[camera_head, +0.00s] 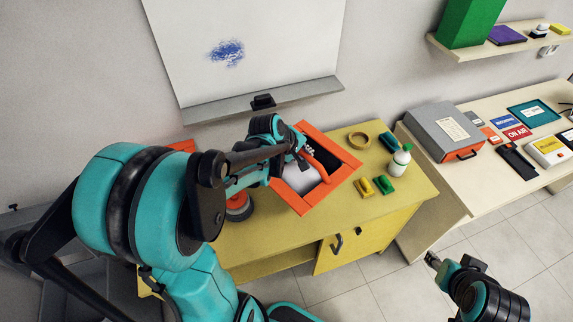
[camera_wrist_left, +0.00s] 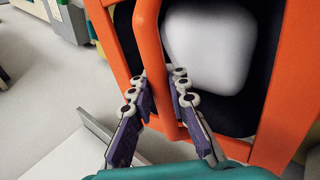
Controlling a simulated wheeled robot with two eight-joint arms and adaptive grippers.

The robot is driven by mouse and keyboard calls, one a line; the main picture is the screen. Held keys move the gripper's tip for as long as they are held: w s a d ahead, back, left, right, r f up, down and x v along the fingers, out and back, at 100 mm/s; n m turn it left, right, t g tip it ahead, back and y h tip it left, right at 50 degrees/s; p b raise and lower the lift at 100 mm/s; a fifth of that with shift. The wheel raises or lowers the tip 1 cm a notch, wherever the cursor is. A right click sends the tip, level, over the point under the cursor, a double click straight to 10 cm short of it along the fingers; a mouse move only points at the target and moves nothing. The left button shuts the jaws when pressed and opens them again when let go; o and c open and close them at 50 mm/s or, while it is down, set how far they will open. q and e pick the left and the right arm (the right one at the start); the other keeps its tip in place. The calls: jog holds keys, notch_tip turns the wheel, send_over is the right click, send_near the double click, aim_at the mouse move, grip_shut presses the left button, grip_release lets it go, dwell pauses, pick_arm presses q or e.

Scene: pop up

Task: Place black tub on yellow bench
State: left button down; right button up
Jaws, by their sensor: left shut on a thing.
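On the bench are a tape ring (camera_head: 359,140), a white bottle (camera_head: 399,160), yellow (camera_head: 364,187) and green (camera_head: 385,184) blocks, and an orange-red round thing (camera_head: 238,207). A whiteboard (camera_head: 250,45) hangs behind. A pale table (camera_head: 470,182) with a grey case (camera_head: 447,130) stands right.

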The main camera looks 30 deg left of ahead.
pick_arm(q)
jog(key=a+f, duration=0.1)
jog(key=a, duration=0.1)
jog(key=w+a+f+b, duration=0.1)
jog(key=a+f, duration=0.1)
jog(key=a, duration=0.1)
jog(key=w+a+f, duration=0.1)
jog(key=a+f, duration=0.1)
jog(key=shift+a, duration=0.35)
notch_tip(320, 180, down, 4)
jog(key=shift+r+b, duration=0.1)
jog(key=shift+b, duration=0.7)
jog(key=c, duration=1.5)
grip_release()
jog(key=shift+f, duration=0.2)
jog(key=shift+o, duration=0.2)
jog(key=shift+r, duration=0.15)
